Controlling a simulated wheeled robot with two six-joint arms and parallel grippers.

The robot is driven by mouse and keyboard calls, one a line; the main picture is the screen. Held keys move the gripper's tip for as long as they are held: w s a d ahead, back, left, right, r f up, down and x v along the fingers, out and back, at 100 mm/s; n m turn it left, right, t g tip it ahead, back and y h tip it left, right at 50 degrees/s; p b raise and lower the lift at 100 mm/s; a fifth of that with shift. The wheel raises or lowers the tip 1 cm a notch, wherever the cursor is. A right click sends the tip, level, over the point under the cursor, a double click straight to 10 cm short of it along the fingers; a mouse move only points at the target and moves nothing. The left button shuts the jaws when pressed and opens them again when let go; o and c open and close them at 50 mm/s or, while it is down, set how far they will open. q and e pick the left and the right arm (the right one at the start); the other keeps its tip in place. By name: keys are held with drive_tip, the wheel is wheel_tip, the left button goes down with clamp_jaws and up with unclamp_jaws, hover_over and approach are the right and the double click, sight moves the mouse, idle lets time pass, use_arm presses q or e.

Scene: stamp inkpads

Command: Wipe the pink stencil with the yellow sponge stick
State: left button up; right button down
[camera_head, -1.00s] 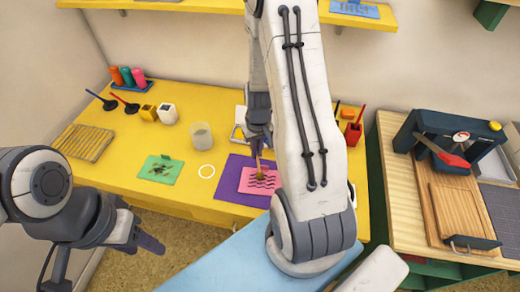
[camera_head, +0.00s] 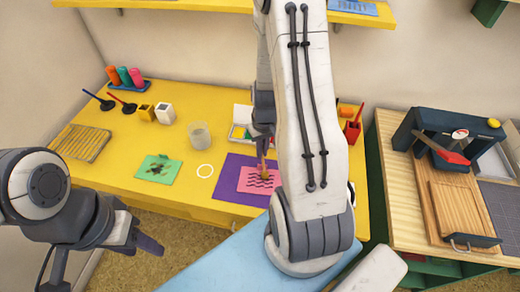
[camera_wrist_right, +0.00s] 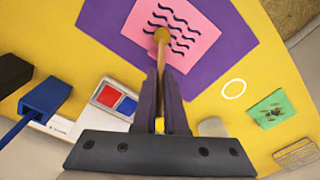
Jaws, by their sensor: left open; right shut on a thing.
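The pink stencil (camera_head: 256,181) lies on a purple mat (camera_head: 228,189) and has black wavy lines cut through it. My right gripper (camera_head: 263,137) is above it, shut on the wooden handle of the yellow sponge stick (camera_head: 264,172). I cannot tell whether the tip touches. My left gripper (camera_head: 150,244) is open and empty off the table's front edge.
A green stencil (camera_head: 158,169) and a white ring (camera_head: 205,171) lie left of the mat. A cup (camera_head: 199,134) stands behind them. An inkpad case with red and blue pads (camera_wrist_right: 115,99) lies near the right gripper. A wooden cutting board (camera_head: 455,200) is on the right-hand table.

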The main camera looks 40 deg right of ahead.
drive_tip(key=shift+r+p, duration=2.95)
drive_tip(key=shift+r, duration=0.5)
